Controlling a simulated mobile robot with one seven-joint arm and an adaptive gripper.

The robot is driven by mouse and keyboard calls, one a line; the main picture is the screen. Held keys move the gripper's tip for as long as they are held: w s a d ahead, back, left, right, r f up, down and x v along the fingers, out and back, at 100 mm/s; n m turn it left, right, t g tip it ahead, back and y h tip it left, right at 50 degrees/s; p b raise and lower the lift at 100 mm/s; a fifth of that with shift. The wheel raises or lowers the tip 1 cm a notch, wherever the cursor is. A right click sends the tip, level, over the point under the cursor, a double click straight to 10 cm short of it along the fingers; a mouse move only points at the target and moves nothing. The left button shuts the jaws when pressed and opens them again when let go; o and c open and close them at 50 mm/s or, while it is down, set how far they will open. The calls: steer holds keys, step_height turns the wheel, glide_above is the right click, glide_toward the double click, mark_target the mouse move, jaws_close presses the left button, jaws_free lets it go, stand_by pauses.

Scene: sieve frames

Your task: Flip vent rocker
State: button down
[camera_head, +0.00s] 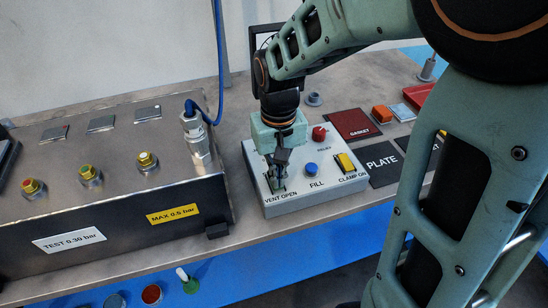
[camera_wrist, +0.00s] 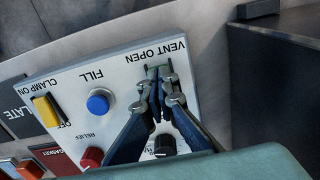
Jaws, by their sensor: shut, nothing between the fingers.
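The control box (camera_head: 325,188) has a light top panel with a VENT OPEN label (camera_head: 281,197) at its near left corner; the label (camera_wrist: 157,52) is upside down in the wrist view. My gripper (camera_head: 278,186) points down at that corner, its fingers shut and empty. In the wrist view the fingertips (camera_wrist: 160,74) are together just beside the label. They cover the spot of the vent rocker, so its position cannot be told, nor whether the tips touch it. The yellow CLAMP rocker (camera_head: 345,162), blue FILL button (camera_head: 311,169) and red RELIEF knob (camera_head: 320,134) are clear of the fingers.
A metal test unit (camera_head: 110,185) with several buttons and a blue hose (camera_head: 219,60) stands to the left, close to the box. A dark PLATE pad (camera_head: 382,163) and red GASKET pad (camera_head: 352,124) lie to the right. The bench's front edge (camera_head: 300,228) is close in front.

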steer(key=shift+f, duration=0.2)
steer(key=shift+r, duration=0.15)
steer(key=shift+r+p, duration=2.8)
steer(key=shift+r, duration=0.65)
